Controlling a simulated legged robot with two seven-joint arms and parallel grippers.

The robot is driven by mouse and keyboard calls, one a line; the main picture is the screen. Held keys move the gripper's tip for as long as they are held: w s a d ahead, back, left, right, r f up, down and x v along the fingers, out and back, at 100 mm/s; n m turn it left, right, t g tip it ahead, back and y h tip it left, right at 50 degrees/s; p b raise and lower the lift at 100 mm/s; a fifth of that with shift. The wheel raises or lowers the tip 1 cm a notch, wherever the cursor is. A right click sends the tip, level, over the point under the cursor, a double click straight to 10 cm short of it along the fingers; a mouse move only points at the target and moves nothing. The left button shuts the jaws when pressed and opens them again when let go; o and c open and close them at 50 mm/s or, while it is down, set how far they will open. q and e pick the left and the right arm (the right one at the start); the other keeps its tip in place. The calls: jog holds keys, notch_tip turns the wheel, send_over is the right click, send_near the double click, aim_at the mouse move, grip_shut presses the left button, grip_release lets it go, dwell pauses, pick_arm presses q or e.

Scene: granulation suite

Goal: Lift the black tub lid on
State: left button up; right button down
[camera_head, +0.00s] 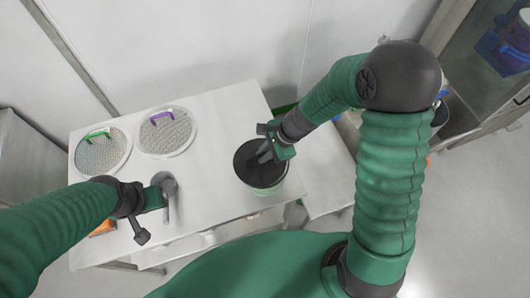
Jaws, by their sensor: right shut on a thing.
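The round black tub lid (247,176) is at the right part of the white table, over a pale, greenish tub (269,189). The lid covers most of the tub's mouth, and only part of the tub's wall shows at the lower right. I cannot tell whether the lid sits flat on the rim or a little above it. My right gripper (265,156) reaches down from the upper right and is shut on the lid near its middle. My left gripper (151,216) is open and empty over the table's left front, away from the tub.
Two round mesh sieves, one with a green handle (100,155) and one with a purple handle (166,132), lie at the table's back left. A grey metal utensil (167,184) is beside my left gripper. An orange item (103,228) is at the front left. The middle of the table (212,155) is clear.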

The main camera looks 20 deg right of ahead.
jog(key=shift+s+f, duration=0.1)
jog(key=shift+f, duration=0.05)
jog(key=shift+s+d+f+b, duration=0.1)
jog(key=shift+d+f+b, duration=0.2)
jog(key=shift+f+b, duration=0.1)
jog(key=shift+s+a+f, duration=0.1)
jog(key=shift+s+a, duration=0.15)
jog(key=c, duration=1.4)
grip_release()
jog(key=shift+o, duration=0.2)
jog(key=v, duration=0.5)
jog(key=w+v, duration=0.1)
jog(key=v, duration=0.1)
jog(key=shift+w+d+r+p, duration=0.1)
jog(key=shift+r+p, duration=0.25)
jog(key=shift+p, duration=0.05)
jog(key=v, duration=1)
